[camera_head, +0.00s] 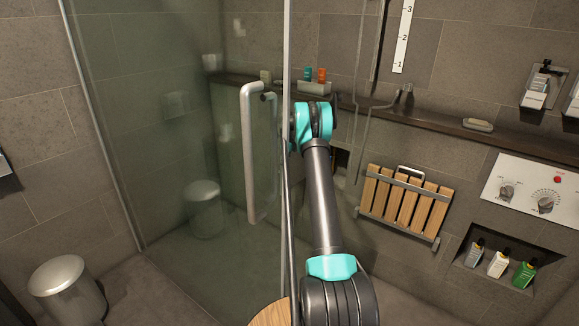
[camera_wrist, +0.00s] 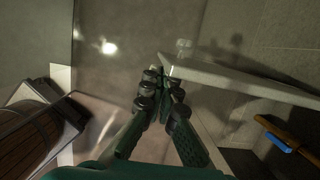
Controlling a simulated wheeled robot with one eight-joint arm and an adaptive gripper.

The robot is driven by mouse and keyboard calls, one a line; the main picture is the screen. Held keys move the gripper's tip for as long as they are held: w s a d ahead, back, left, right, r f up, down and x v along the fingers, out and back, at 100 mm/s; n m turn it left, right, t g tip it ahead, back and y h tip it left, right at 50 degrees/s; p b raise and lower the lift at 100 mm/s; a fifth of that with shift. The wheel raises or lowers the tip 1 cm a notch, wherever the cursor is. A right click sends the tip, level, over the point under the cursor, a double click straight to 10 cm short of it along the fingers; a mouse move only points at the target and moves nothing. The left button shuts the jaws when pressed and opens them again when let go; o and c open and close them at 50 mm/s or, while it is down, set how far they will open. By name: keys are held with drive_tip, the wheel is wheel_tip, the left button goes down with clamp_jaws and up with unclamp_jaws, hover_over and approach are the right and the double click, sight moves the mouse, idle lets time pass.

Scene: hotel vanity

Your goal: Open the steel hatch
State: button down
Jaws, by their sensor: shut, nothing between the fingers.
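I cannot pick out a steel hatch for sure in either view. A dark recess (camera_head: 342,160) shows in the wall just right of my arm, partly hidden by it. In the head view my arm reaches forward beside the glass door's edge, and its far end hides my gripper. In the wrist view my gripper (camera_wrist: 164,84) has its fingers together and empty. The fingertips are close to one end of a long pale bar or edge (camera_wrist: 240,80); I cannot tell whether they touch it.
A glass shower door (camera_head: 150,130) with a long upright handle (camera_head: 250,160) stands left of my arm. A metal bin (camera_head: 68,290) stands at the lower left. A slatted wooden seat (camera_head: 405,203) and a control panel (camera_head: 530,195) are on the right wall. A ledge (camera_head: 440,122) holds bottles.

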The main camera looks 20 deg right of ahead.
drive_tip(key=shift+w+a, duration=0.8)
drive_tip(key=shift+w, duration=0.2)
